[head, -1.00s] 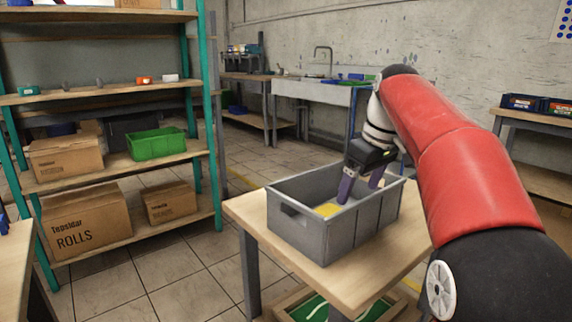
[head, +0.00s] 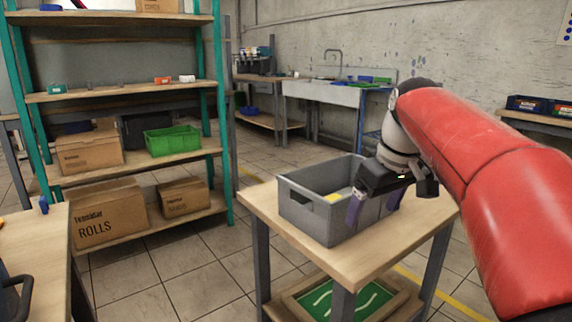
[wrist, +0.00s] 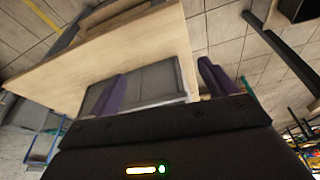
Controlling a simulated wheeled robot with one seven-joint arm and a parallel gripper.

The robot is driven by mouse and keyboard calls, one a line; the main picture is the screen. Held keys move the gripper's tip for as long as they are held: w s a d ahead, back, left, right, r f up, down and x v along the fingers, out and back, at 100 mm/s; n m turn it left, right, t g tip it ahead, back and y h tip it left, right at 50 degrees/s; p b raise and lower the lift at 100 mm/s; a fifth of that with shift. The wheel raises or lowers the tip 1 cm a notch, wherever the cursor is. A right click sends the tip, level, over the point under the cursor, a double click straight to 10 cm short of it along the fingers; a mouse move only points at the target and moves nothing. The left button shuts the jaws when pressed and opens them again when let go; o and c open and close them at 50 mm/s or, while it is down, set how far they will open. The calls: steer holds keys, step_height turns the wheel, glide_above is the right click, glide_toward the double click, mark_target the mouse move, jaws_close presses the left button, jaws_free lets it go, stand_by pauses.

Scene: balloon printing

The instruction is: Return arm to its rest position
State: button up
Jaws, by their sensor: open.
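My red arm reaches in from the right of the head view. My gripper (head: 374,208) has two purple fingers spread apart with nothing between them. It is at the right side of the grey crate (head: 308,214), its fingers overlapping the crate's front right wall in the picture. The crate stands on a small wooden table (head: 365,252). A yellow item (head: 333,198) shows inside the crate; the rest of its contents is mostly hidden. In the wrist view the open fingers (wrist: 162,88) point over the tabletop (wrist: 130,55) with part of the crate (wrist: 155,85) between them.
A shelf rack with cardboard boxes (head: 108,213) and a green bin (head: 172,141) stands at the left. A green board (head: 345,298) lies on the table's lower shelf. Another table (head: 35,250) is at the near left. The floor between is clear.

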steer(key=s+f+m+t, duration=0.1)
steer(key=s+f+m, duration=0.2)
steer(key=s+f, duration=0.5)
steer(key=s+a+f+m+t+h, duration=0.1)
steer(key=s+f+m, duration=0.1)
steer(key=s+f, duration=0.6)
steer(key=s, duration=0.5)
steer(key=shift+s+f+m+t, duration=0.15)
steer(key=shift+f+m+t, duration=0.15)
steer(key=shift+m, duration=0.1)
